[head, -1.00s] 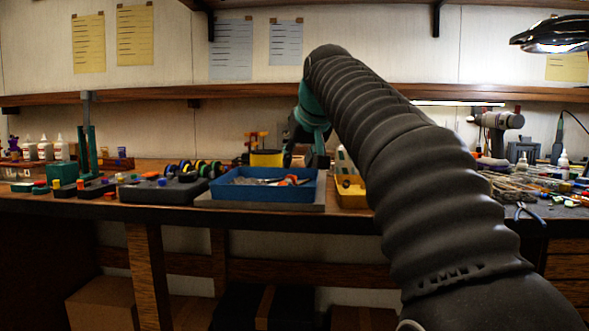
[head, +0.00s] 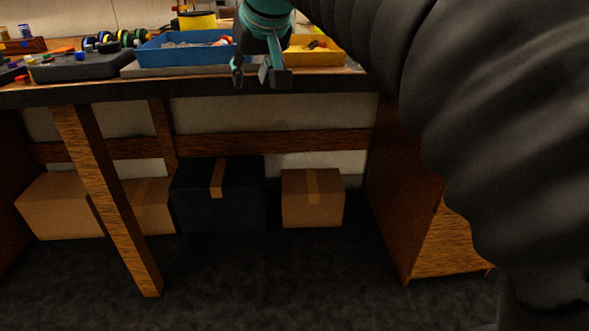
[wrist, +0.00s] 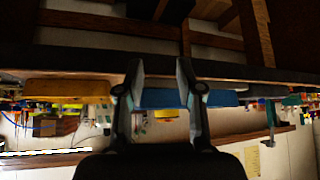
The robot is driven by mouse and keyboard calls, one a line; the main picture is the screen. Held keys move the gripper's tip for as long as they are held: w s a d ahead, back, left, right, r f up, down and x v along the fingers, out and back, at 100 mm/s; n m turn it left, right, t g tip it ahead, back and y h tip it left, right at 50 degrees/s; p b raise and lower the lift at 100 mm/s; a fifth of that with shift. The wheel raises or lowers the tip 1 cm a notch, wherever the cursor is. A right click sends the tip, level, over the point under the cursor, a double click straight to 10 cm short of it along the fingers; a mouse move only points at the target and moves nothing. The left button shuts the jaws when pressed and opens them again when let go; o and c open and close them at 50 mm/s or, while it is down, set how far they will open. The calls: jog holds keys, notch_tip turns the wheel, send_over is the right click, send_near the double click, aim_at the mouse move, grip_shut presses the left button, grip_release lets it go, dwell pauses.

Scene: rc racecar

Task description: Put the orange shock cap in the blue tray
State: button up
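The blue tray (head: 180,58) sits on the bench near its front edge, with small grey and orange-red pieces inside. It also shows between and beside my fingers in the wrist view (wrist: 160,98). I cannot make out the orange shock cap for certain. An orange-red piece (head: 223,41) lies at the tray's right end, and an orange piece (head: 62,49) lies on the dark mat at left. My gripper (head: 256,76) is open and empty, in front of the bench edge below the tray's right end. Its fingers are apart in the wrist view (wrist: 160,75).
A yellow bin (head: 318,57) with small dark parts stands right of the tray. A dark block with wheels (head: 85,66) is at left. Bench legs and a drawer cabinet (head: 430,235) stand below, with boxes (head: 312,198) on the floor. The floor in front is clear.

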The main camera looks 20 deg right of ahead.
jog(key=s+f+g, duration=0.1)
jog(key=s+f, duration=0.9)
jog(key=f, duration=0.3)
jog(key=s+f+g, duration=0.1)
jog(key=s+f, duration=0.9)
jog(key=f, duration=0.3)
jog(key=shift+s+d, duration=0.2)
jog(key=shift+s, duration=0.2)
